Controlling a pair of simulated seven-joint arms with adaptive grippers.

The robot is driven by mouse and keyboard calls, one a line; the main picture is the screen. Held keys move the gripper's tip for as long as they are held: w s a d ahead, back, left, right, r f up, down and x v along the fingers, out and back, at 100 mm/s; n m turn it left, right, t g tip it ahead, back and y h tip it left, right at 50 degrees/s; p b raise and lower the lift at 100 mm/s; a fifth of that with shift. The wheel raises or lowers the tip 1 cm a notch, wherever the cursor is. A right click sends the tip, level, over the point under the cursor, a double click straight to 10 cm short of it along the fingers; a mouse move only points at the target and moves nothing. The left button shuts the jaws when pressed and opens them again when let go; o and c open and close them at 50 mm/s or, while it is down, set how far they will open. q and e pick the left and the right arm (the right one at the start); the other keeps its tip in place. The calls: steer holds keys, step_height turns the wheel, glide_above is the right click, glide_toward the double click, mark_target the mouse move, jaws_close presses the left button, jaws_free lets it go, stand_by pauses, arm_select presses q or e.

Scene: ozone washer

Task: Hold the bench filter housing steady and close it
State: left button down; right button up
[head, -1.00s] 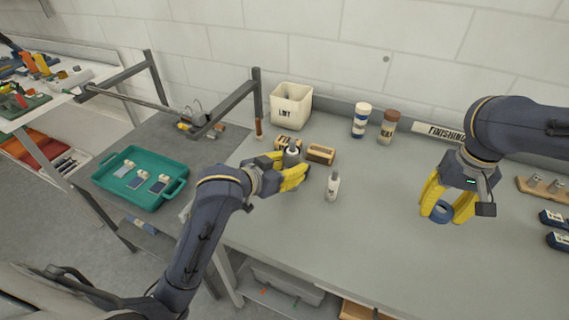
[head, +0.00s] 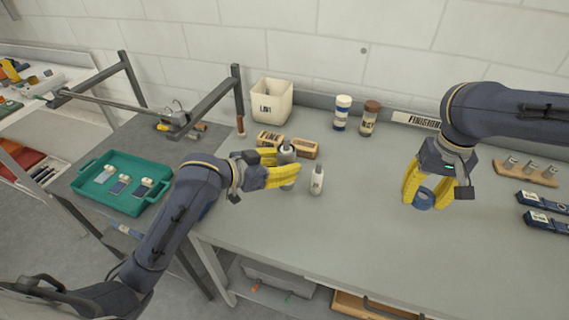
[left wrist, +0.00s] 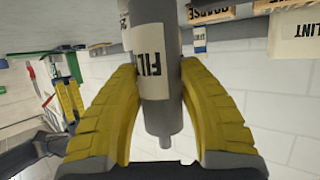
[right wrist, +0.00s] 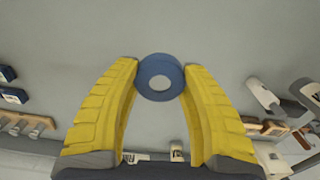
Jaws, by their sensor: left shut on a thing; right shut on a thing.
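The filter housing is a grey cylinder with a white label starting "FIL" (left wrist: 155,112), also in the head view (head: 287,155). My left gripper (head: 282,171) is shut around it, one yellow finger on each side, and holds it roughly upright in the head view. A narrow nozzle shows at one end in the left wrist view. A blue ring-shaped cap (right wrist: 160,78) is pinched between the fingertips of my right gripper (head: 424,196), well to the right of the housing and above the bench. The two are apart.
A teal tray (head: 88,189) lies left. The bench (head: 340,240) is clear in the middle and front.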

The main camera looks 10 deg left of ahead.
steer(key=n, duration=0.7)
glide_toward(286, 138)
steer(key=f, duration=0.2)
steer(key=d+f, duration=0.1)
steer(key=f, duration=0.2)
steer(key=shift+w+d+f, duration=0.1)
steer(key=shift+d+f, duration=0.15)
steer(key=shift+f, duration=0.15)
steer(key=shift+s+a+r, duration=0.2)
steer(key=shift+a, duration=0.55)
steer(key=shift+f, duration=0.15)
steer(key=shift+f, duration=1.9)
steer(key=shift+f, duration=0.9)
